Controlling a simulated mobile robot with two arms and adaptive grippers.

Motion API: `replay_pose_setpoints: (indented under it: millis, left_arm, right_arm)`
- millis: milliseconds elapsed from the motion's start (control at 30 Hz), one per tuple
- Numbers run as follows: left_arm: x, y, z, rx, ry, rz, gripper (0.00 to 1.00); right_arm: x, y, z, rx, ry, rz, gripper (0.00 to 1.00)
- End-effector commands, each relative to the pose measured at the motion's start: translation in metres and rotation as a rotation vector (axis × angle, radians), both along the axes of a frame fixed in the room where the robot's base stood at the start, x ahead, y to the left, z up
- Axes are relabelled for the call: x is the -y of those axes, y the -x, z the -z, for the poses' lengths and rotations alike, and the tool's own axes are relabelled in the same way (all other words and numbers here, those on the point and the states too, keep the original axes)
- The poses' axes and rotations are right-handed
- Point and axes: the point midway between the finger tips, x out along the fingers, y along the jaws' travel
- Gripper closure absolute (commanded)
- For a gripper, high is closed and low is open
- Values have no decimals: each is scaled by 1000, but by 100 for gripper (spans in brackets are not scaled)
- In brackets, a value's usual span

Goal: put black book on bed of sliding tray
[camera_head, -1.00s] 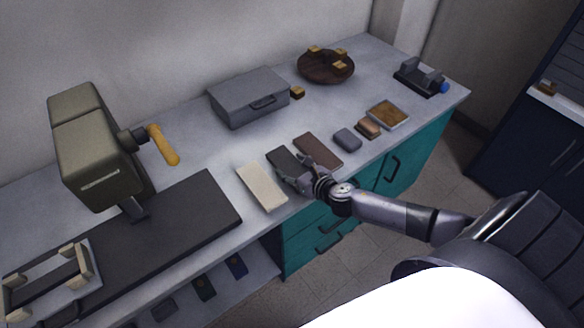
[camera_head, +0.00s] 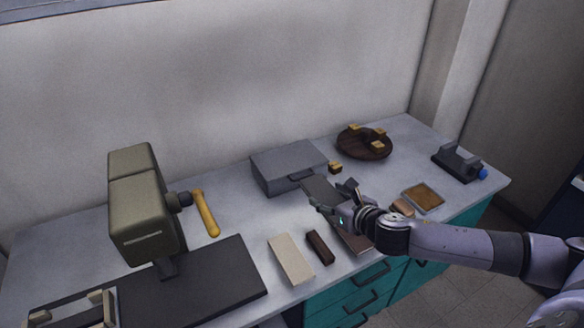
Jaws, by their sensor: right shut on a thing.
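My right gripper (camera_head: 338,205) is shut on the black book (camera_head: 321,188), a dark flat slab held up above the counter, tilted, in front of the grey case. The fingers hide part of the book. The sliding tray (camera_head: 68,312), a pale frame with wooden corner pieces, appears to be at the lower left on a long dark base (camera_head: 215,284). The picture's bottom edge cuts it off, and its bed is mostly out of view. My left gripper is not in view.
An olive press (camera_head: 146,212) with an orange handle (camera_head: 206,213) stands over the dark base. A cream book (camera_head: 291,260), a dark brown block (camera_head: 320,247) and a partly hidden brown book (camera_head: 357,243) lie at the front. The grey case (camera_head: 285,166) stands behind.

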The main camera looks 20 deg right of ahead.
Motion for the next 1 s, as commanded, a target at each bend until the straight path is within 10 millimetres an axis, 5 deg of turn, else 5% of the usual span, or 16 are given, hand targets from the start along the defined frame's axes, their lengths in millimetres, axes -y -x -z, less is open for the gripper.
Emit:
replay_pose_setpoints:
  millis: [267, 500, 800, 1000]
  left_arm:
    - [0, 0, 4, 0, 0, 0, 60]
    - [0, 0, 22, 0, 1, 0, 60]
    - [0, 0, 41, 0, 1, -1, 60]
    - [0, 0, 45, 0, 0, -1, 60]
  right_arm:
    - [-12, -6, -17, 8, -5, 19, 74]
    - [-61, -14, -73, 12, -11, 92, 74]
    - [-119, 22, -136, 9, -5, 95, 74]
    - [-132, 39, -150, 3, -1, 77, 74]
